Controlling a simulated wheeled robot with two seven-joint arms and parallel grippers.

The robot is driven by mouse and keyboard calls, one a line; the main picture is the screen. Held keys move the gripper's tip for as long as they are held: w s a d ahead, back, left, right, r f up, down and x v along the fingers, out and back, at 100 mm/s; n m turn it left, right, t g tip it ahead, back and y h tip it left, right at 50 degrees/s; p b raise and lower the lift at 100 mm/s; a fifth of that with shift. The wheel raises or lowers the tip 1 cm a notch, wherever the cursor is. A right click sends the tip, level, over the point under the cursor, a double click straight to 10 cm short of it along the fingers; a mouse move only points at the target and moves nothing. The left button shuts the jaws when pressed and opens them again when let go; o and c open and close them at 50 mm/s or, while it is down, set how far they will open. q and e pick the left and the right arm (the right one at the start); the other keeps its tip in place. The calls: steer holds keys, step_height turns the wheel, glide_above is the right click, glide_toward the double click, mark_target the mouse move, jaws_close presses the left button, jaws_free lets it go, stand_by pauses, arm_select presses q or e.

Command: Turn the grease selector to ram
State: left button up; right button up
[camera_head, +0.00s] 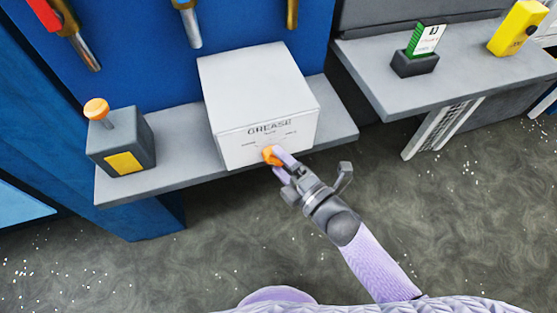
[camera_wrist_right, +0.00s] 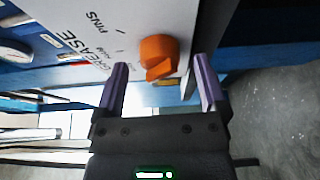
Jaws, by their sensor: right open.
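The grease selector is a white box (camera_head: 258,85) on the grey shelf, with "GREASE" printed on its front face. Its orange knob (camera_head: 270,155) is low on that face and shows larger in the right wrist view (camera_wrist_right: 158,56). "PINS" reads beside the knob there; the smaller labels are too small to read surely, and I cannot tell which one the knob points to. My right gripper (camera_head: 279,164) is open at the knob. In the wrist view its two purple fingers (camera_wrist_right: 162,78) stand on either side of the knob, with gaps. My left gripper is not in view.
A dark box with an orange button (camera_head: 97,108) stands left on the shelf (camera_head: 150,190). Tools hang on the blue panel behind. At right, a grey table (camera_head: 450,80) bears a green-and-white block (camera_head: 425,40) in a dark holder and a yellow device (camera_head: 517,27). The floor in front is clear.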

steer(key=shift+w+a, duration=0.35)
steer(key=shift+w, duration=0.1)
steer(key=shift+c, duration=0.4)
jaws_close()
